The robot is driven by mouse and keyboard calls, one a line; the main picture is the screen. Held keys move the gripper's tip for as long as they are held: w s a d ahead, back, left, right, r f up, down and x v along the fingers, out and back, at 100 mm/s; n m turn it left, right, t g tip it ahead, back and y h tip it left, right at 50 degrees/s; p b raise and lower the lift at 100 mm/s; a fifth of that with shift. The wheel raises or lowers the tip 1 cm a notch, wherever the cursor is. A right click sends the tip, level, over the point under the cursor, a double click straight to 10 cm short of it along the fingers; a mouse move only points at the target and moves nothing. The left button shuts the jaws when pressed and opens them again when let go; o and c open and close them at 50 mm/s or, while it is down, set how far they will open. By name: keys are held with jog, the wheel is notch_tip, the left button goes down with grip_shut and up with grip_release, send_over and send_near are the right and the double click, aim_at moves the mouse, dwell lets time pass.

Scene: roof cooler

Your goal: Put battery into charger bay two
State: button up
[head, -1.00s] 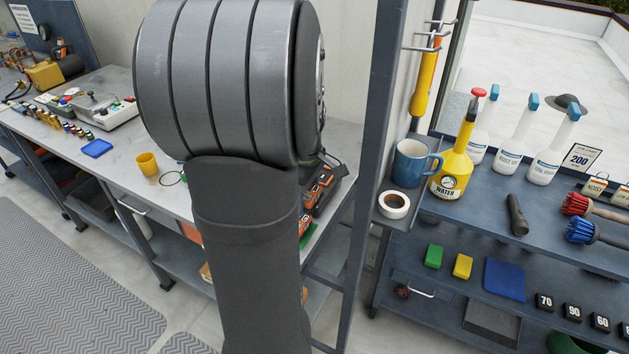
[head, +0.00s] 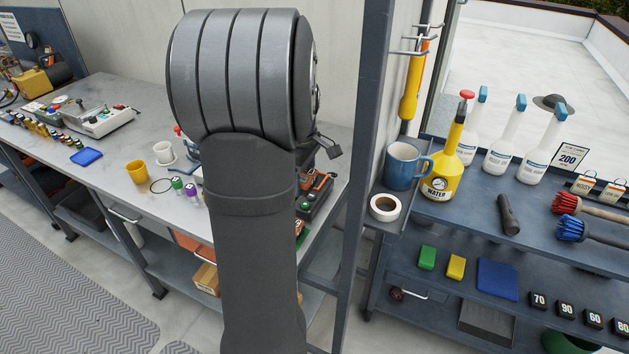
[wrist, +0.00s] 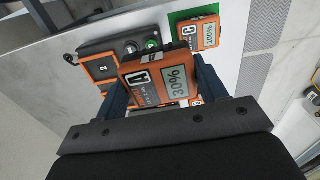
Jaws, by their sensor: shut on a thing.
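In the wrist view my gripper (wrist: 160,84) is shut on an orange battery (wrist: 160,66) marked A, with a 30% display. A finger lies along each side of it. The dark charger (wrist: 95,50) is behind and partly below the battery. An orange-edged bay marked 2 (wrist: 103,69) shows on its left, beside the held battery. The held battery hides much of the charger, and I cannot tell whether they touch. In the head view the charger (head: 318,196) shows at the bench's right end, partly behind my arm. My gripper's jaws are hidden there.
Another orange battery (wrist: 198,33), marked C and 100%, lies on a green pad (wrist: 175,18) right of the charger. A yellow cup (head: 135,173) and white mug (head: 164,157) stand left of my arm. A dark post (head: 362,150) rises right of the charger.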

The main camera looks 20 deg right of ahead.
jog(key=w+d+r, duration=0.2)
jog(key=w+d, duration=0.5)
jog(key=w, duration=0.4)
notch_tip(320, 180, down, 10)
jog(key=shift+a+f, duration=0.1)
jog(key=o, duration=1.2)
jog(key=shift+f, duration=0.15)
jog(key=shift+o, duration=0.2)
notch_tip(320, 180, up, 12)
jog(key=shift+r, duration=0.2)
jog(key=shift+f, duration=0.1)
